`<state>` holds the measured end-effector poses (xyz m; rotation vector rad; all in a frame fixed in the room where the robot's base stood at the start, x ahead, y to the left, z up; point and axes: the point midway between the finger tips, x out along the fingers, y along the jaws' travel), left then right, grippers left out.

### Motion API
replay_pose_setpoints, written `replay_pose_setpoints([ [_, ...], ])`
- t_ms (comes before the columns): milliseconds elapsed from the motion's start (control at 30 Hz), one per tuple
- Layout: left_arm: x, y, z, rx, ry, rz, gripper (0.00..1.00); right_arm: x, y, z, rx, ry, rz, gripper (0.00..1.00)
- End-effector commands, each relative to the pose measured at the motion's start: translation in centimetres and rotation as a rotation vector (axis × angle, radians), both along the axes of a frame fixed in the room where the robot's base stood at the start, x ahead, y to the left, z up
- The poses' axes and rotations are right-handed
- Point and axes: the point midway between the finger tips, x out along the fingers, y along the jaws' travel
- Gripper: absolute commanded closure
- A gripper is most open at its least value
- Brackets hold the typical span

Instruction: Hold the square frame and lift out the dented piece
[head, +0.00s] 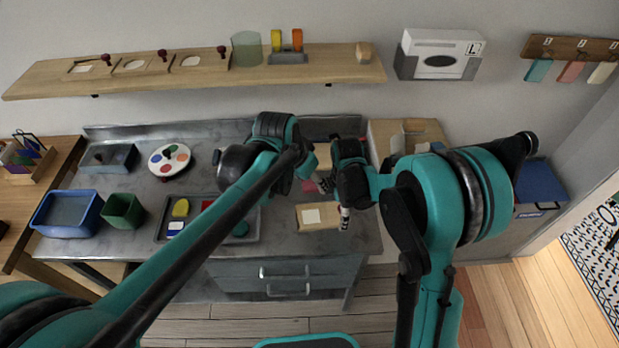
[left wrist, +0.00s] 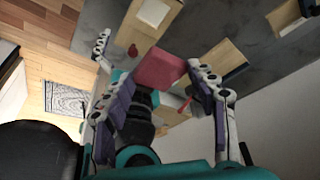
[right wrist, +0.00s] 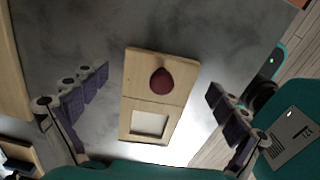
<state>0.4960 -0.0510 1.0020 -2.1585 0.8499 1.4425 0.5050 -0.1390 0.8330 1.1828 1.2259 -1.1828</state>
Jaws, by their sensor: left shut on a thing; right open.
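A flat wooden board (right wrist: 130,120) lies on the grey worktop. One half frames a white square (right wrist: 150,123); the other carries a dark red knob (right wrist: 160,81). The board also shows in the head view (head: 331,222), its knob hidden. I cannot make out a dent. My right gripper (head: 338,203) is open and empty above the board; in its wrist view the fingers are apart on either side of the knob. My left gripper (left wrist: 162,84) is shut on a pinkish-red block (left wrist: 158,66), held in the air beside my right gripper.
A grey tray (head: 205,240) with coloured pieces, a green bin (head: 122,211) and a blue bin (head: 67,211) stand left. A round colour disc (head: 170,159) lies behind. Knobbed panels sit on the wall shelf (head: 325,68). My two arms are close together.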

Motion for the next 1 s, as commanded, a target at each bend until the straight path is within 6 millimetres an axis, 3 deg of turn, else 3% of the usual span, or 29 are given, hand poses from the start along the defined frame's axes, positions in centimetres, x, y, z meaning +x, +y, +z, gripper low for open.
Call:
replay_pose_setpoints([
  [233, 0.0, 0.0, 0.0, 0.000, 0.000, 0.000, 0.90, 0.0, 0.0, 1.9, 0.000, 0.000, 0.000, 0.02],
  [500, 0.0, 0.0, 0.0, 0.000, 0.000, 0.000, 0.90, 0.0, 0.0, 7.8, 0.000, 0.000, 0.000, 0.02],
  [700, 0.0, 0.0, 0.0, 0.000, 0.000, 0.000, 0.90, 0.0, 0.0, 10.9, 0.000, 0.000, 0.000, 0.02],
  [1000, 0.1, 0.1, -0.1, 0.000, 0.000, 0.004, 0.90, -0.1, 0.0, 12.1, 0.000, -0.003, -0.008, 0.02],
])
